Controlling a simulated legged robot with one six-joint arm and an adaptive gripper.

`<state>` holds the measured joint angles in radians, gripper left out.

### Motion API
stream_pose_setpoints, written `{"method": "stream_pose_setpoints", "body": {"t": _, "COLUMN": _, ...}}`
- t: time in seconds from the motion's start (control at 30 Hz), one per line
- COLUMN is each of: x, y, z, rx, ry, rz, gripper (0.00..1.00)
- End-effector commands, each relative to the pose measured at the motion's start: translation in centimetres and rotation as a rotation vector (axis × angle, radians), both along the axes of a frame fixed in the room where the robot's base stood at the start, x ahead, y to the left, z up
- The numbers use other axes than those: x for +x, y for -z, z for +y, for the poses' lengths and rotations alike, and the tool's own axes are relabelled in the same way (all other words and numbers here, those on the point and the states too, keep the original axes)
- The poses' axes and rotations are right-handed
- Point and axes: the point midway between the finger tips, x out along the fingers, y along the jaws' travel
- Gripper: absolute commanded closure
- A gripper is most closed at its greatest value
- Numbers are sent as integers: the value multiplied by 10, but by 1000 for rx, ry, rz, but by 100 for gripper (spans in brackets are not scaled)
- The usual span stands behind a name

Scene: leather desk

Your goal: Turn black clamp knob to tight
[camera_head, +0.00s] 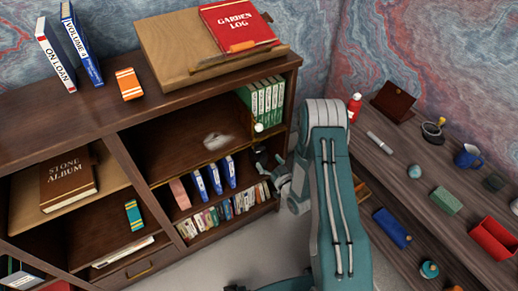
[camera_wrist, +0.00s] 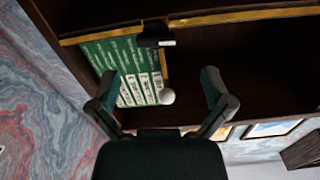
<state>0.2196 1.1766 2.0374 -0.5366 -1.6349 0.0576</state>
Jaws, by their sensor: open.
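In the wrist view, the black clamp knob (camera_wrist: 155,34) sits on the gold rail at the shelf's edge, with a short white mark on it. A white ball (camera_wrist: 167,96) shows nearer, in front of green books (camera_wrist: 125,60) beside an upright gold-edged strip. My gripper (camera_wrist: 160,78) is open, its two fingers apart and nothing between them; the knob shows beyond the fingertips. In the head view, the white ball (camera_head: 258,127) is below the green books (camera_head: 262,100). Dark parts just under it blend with my gripper, so I cannot tell the knob apart there.
A dark bookcase (camera_head: 110,120) holds blue binders (camera_head: 215,178) and a row of small books below my gripper's level. A board with a red book (camera_head: 237,27) lies on top. A side desk at right carries a red bottle (camera_head: 354,107), blue mug (camera_head: 468,157) and other items.

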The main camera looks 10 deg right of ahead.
Motion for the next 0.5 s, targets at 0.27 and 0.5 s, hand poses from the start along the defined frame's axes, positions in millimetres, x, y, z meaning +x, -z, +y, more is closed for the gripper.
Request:
{"method": "stream_pose_setpoints", "body": {"t": 0.27, "x": 47, "y": 0, "z": 14, "rx": 0, "ry": 0, "rz": -1, "gripper": 0}}
{"method": "stream_pose_setpoints", "body": {"t": 0.5, "x": 64, "y": 0, "z": 20, "rx": 2, "ry": 2, "rz": 2, "gripper": 0}}
